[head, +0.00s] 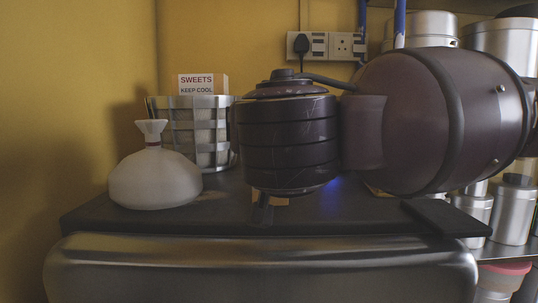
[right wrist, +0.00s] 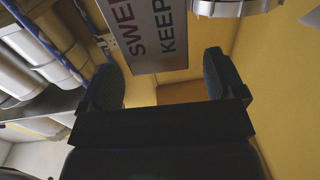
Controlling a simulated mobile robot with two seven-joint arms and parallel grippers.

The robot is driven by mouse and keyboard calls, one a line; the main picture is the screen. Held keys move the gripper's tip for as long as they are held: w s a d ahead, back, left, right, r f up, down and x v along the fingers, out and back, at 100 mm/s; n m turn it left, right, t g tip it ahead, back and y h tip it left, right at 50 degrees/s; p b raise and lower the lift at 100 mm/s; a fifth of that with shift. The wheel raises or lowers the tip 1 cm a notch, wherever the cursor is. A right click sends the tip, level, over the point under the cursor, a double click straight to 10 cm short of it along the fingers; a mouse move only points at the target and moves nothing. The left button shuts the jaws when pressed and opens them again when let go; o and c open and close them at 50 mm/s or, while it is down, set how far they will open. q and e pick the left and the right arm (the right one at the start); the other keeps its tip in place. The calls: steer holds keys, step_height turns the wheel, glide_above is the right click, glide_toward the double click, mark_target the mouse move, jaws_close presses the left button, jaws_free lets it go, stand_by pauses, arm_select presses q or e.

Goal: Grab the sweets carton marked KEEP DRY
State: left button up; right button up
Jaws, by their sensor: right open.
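A carton marked SWEETS, KEEP COOL (head: 196,84) stands in a metal strip basket (head: 222,150) behind my right arm. In the right wrist view a large label (right wrist: 153,35) reads SWE and KEEP, cut off by the frame edge; the word after KEEP is out of sight, so I cannot tell which carton this is. My right gripper (right wrist: 166,78) is open, with the label just beyond its fingertips and nothing clearly held. In the head view its hand hides most of what lies behind; a small tan patch (head: 283,201) shows beneath it. My left gripper is not in view.
A white dome-shaped vessel with a flared neck (head: 155,180) stands at the left of the dark top. Steel canisters (head: 513,212) crowd the shelves at right. A dark flat slab (head: 445,218) lies at the right edge. A socket (head: 343,46) is on the yellow wall.

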steer(key=shift+w+a, duration=0.1)
steer(key=shift+w, duration=1.3)
steer(key=c, duration=1.5)
steer(key=shift+o, duration=0.2)
